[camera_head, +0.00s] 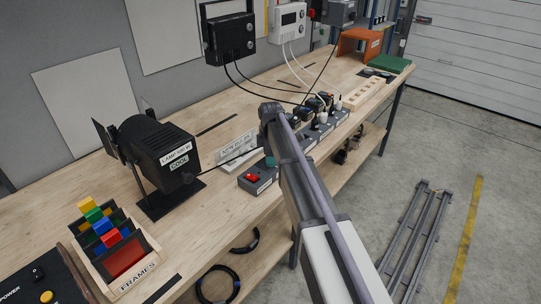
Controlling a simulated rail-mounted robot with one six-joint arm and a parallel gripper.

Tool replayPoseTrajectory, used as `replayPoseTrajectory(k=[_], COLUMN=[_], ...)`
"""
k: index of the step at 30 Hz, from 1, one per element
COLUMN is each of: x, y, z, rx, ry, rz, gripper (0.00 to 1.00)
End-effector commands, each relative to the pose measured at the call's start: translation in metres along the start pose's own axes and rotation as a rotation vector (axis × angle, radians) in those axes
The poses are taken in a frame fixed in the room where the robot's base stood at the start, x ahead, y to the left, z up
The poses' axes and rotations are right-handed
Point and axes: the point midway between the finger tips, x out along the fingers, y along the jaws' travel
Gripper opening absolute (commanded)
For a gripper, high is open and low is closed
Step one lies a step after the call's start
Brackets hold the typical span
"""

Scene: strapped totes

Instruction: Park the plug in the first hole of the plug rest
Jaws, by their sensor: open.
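A pale wooden block with a row of holes (363,94), which looks like the plug rest, lies on the bench towards its far right end. A long grey power strip (259,180) runs along the front of the bench, its middle hidden by my arm. Several plugs stand in its far part, including a pale one (322,117) and another pale-topped one (338,103). Cords rise from there to the wall boxes. Which plug is the task's plug, I cannot tell. My arm reaches across the bench over the strip. My gripper's fingers cannot be seen; the arm hides that area.
A black lamp (155,150) stands at the left, near a rack of coloured frames (120,250). A labelled plate (238,148) lies behind the strip. An orange box (358,43) and green item (390,63) stand beyond the wooden block. Dark boxes (229,38) hang above. Bare bench lies mid-left.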

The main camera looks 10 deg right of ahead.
Motion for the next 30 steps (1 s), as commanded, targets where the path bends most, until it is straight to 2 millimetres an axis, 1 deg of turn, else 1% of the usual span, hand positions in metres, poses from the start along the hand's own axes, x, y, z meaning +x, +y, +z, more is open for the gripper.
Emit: replayPoseTrajectory(k=[1, 9, 26, 27, 30], x=[0.0094, 0.0066, 0.0067, 0.0067, 0.0067], y=[-0.0001, -0.0001, -0.0001, -0.0001, -0.0001], z=[0.0, 0.0, 0.0, 0.0, 0.0], rx=[0.0, 0.0, 0.001, 0.001, 0.001], ry=[0.0, 0.0, 0.0, 0.0, 0.0], rz=[0.0, 0.0, 0.0, 0.0, 0.0], gripper=[0.65, 0.65, 0.11, 0.33, 0.23])
